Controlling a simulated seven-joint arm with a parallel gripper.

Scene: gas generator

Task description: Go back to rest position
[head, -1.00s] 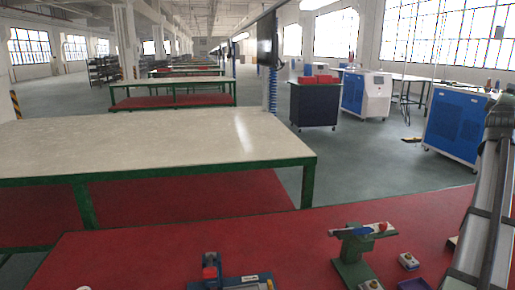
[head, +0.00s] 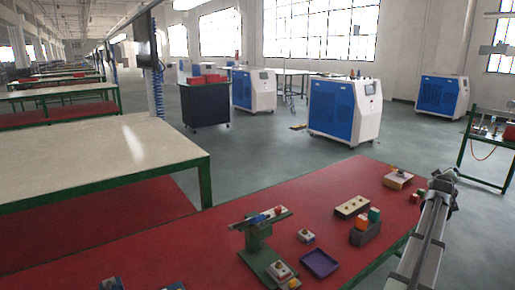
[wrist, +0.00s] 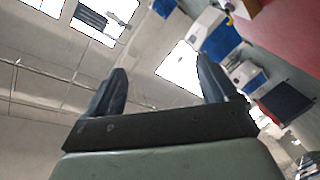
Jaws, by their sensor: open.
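My gripper (wrist: 162,72) shows in the wrist view with its two dark fingers spread apart and nothing between them. Behind the fingers are the ceiling, bright windows and, at the right, tilted blue-and-white machines. In the head view my grey arm rises at the lower right, at the edge of the red table (head: 345,200). I cannot make out the fingers in that view.
A pale-topped table (head: 90,155) stands at the left. Blue-and-white machines (head: 343,108) stand on the floor beyond.

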